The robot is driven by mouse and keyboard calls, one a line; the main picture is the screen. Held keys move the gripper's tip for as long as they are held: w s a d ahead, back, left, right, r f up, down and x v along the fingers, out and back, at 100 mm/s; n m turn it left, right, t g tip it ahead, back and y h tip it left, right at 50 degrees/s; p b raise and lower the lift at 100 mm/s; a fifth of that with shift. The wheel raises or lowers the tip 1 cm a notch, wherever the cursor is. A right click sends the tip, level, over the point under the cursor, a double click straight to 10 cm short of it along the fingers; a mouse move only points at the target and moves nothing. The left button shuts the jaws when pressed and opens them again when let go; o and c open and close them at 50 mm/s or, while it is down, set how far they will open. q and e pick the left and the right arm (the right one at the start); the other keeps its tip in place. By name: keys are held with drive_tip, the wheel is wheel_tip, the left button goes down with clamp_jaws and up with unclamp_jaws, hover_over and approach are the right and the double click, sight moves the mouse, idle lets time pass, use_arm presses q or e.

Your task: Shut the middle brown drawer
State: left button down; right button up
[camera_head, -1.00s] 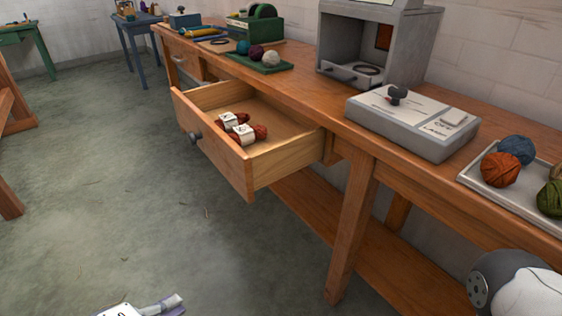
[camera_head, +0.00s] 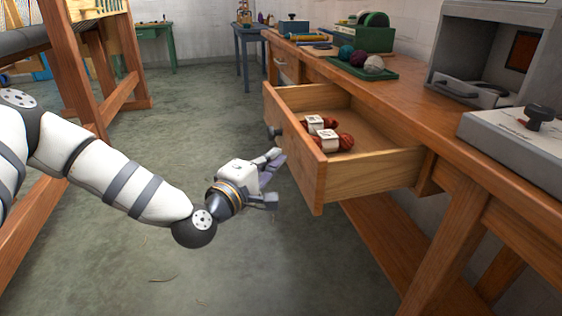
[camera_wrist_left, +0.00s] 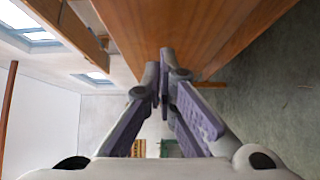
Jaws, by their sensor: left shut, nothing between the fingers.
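The brown drawer (camera_head: 375,176) stands pulled well out of the long wooden workbench. Its front panel with a dark round knob (camera_head: 274,132) faces left. Skeins of red-brown wool with white labels (camera_head: 322,132) lie inside it. My left gripper (camera_head: 275,160) is shut and empty, in front of the drawer's front panel, below and close to the knob in the picture. I cannot tell whether it touches the panel. In the left wrist view the closed fingertips (camera_wrist_left: 165,75) point towards a brown wooden surface. My right gripper is out of view.
The bench top (camera_head: 420,110) holds a green tray (camera_head: 360,68) with wool balls, a grey open-fronted box (camera_head: 495,60) and a grey device (camera_head: 520,145). A wooden frame (camera_head: 75,70) stands at the left. The floor between is clear.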

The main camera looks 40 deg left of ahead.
use_arm(q)
drive_tip(key=shift+w+d, duration=0.55)
drive_tip(key=shift+w, duration=0.1)
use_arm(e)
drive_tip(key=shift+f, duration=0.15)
